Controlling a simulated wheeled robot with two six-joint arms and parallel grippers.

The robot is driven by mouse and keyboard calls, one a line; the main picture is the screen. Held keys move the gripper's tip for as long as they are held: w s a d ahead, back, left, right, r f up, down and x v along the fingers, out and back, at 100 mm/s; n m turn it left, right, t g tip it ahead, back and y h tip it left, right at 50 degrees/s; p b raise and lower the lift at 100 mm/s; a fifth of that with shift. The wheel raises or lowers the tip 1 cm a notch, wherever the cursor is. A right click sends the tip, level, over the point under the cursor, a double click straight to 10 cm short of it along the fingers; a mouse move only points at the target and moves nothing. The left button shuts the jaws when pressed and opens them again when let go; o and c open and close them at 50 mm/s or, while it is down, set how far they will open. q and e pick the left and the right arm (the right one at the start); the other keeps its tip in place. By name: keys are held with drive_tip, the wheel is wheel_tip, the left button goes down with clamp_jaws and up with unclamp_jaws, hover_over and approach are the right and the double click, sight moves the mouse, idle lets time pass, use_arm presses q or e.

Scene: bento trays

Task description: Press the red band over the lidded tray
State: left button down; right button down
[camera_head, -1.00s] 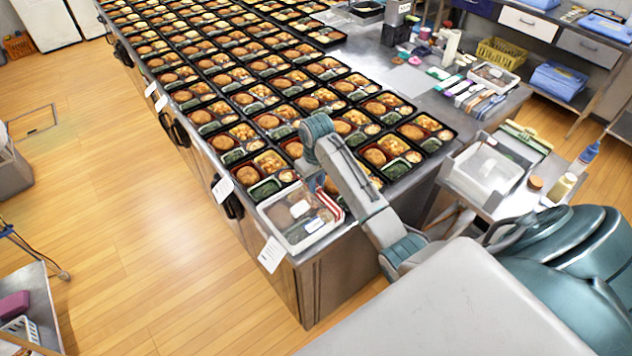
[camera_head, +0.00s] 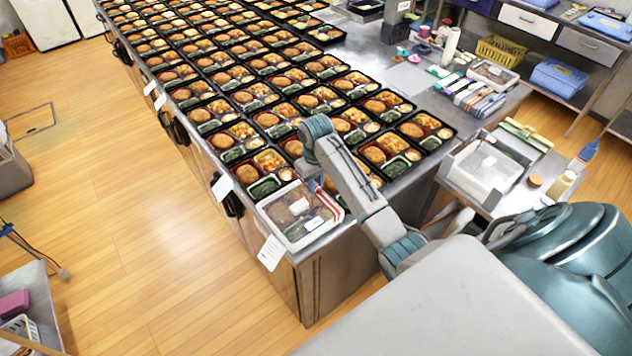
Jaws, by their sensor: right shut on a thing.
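The lidded tray (camera_head: 292,222) has a clear lid and a white label and sits at the near corner of the steel table, in the head view. The red band (camera_head: 331,204), striped red and white, lies at the tray's right edge. My right gripper (camera_head: 318,187) points down by the tray's upper right and is shut on the band. Its fingertips are mostly hidden behind my forearm, so the exact contact is unclear. My left gripper is not in view.
Rows of open bento trays (camera_head: 268,119) fill the table just behind the lidded tray. A side cart (camera_head: 503,203) at right carries a clear bin (camera_head: 486,168) and bottles. A paper tag (camera_head: 271,253) hangs at the table's front edge.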

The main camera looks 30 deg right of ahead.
drive_tip(key=shift+f, duration=0.4)
drive_tip(key=shift+f, duration=1.1)
drive_tip(key=shift+f, duration=0.15)
drive_tip(key=c, duration=0.7)
unclamp_jaws()
drive_tip(key=shift+r, duration=4.05)
drive_tip(key=shift+c, duration=0.2)
